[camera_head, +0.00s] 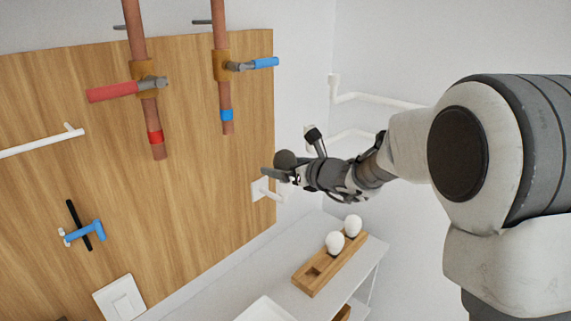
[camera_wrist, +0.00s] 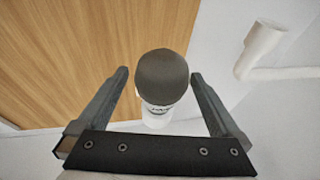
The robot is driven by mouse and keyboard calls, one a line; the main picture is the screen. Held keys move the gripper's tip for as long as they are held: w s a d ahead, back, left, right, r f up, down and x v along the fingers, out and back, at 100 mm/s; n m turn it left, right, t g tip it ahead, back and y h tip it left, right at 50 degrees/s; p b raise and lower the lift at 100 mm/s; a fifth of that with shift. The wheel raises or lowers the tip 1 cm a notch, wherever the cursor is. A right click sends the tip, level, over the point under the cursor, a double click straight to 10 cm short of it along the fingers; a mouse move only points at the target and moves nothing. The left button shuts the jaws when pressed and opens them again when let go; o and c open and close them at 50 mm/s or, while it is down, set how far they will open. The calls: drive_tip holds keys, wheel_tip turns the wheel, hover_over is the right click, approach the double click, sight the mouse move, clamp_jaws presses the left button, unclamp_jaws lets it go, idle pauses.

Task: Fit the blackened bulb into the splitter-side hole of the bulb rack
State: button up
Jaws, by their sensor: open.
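The blackened bulb (camera_wrist: 163,77) is a dark grey globe above a white, printed lower part in the wrist view. It stands between the two spread fingers of my gripper (camera_wrist: 160,80), with visible gaps on both sides. In the head view the dark globe (camera_head: 286,158) shows at the end of my gripper (camera_head: 290,160), in front of the wall. I cannot tell what supports it. The wooden bulb rack (camera_head: 308,286) lies on the white shelf below. Two white bulbs (camera_head: 335,242) (camera_head: 352,225) stand in its middle and far end; the hole at its near left end is empty.
A wooden wall panel (camera_head: 200,170) carries copper pipes (camera_head: 137,30) with red and blue handled valves. A blue and black tool (camera_head: 85,232) hangs lower left. White pipes (camera_head: 380,98) run along the right wall. The white shelf (camera_head: 240,290) has bare room left of the rack.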

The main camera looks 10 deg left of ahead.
sight(278, 164)
drive_tip(key=shift+p+x, duration=0.3)
drive_tip(key=shift+x, duration=1.3)
drive_tip(key=shift+d, duration=0.1)
drive_tip(key=c, duration=1.4)
drive_tip(key=shift+r, duration=0.1)
